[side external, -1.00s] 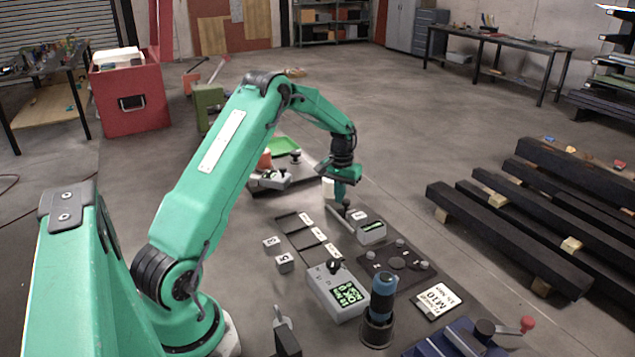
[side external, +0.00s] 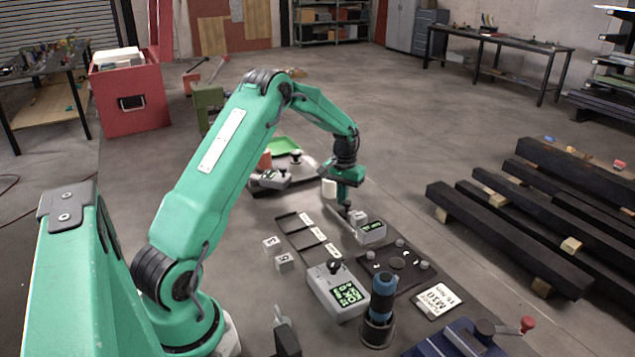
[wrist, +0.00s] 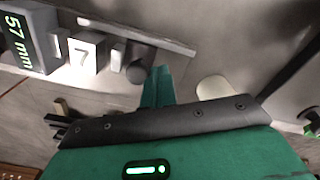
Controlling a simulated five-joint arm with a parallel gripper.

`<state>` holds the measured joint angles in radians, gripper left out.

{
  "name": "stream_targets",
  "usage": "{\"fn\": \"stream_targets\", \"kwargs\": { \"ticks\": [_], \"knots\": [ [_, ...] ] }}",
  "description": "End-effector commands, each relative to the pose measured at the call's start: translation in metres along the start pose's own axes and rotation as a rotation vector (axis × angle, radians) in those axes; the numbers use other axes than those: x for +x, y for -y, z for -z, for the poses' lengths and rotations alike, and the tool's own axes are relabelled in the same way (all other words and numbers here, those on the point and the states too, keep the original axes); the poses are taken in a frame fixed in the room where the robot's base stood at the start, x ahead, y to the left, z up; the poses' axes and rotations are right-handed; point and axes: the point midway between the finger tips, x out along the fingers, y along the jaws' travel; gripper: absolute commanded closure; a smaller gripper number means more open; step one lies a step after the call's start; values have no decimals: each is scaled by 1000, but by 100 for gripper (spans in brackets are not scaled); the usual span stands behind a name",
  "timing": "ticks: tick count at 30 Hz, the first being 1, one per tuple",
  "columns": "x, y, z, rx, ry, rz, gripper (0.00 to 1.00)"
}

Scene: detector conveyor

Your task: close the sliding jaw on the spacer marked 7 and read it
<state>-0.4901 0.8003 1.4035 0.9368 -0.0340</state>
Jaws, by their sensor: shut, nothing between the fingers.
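The white spacer marked 7 (wrist: 84,54) stands on a pale rail in the wrist view, beside the gauge body (wrist: 25,38) whose lit display appears to read 57 mm. A small pale sliding jaw (wrist: 118,57) with a dark round knob (wrist: 140,64) is on the spacer's other side; a narrow gap seems to part jaw and spacer. My gripper (wrist: 160,88) is shut and empty, its fingertips close to the knob; I cannot tell whether they touch. In the side view my gripper (side external: 344,203) points down at the gauge (side external: 371,233), partly hiding the jaw.
Two white blocks (side external: 277,254) lie on the floor left of the dark slotted tray (side external: 291,232). A grey box (side external: 337,292) with a green display and a blue-topped cylinder (side external: 383,300) stand in front.

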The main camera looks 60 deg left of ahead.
Motion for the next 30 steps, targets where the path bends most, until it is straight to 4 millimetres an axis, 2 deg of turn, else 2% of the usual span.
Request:
{"fn": "stream_targets", "kwargs": {
  "ticks": [30],
  "knots": [
    [0, -16, -10, 1, 2, 0, 100]
  ]
}}
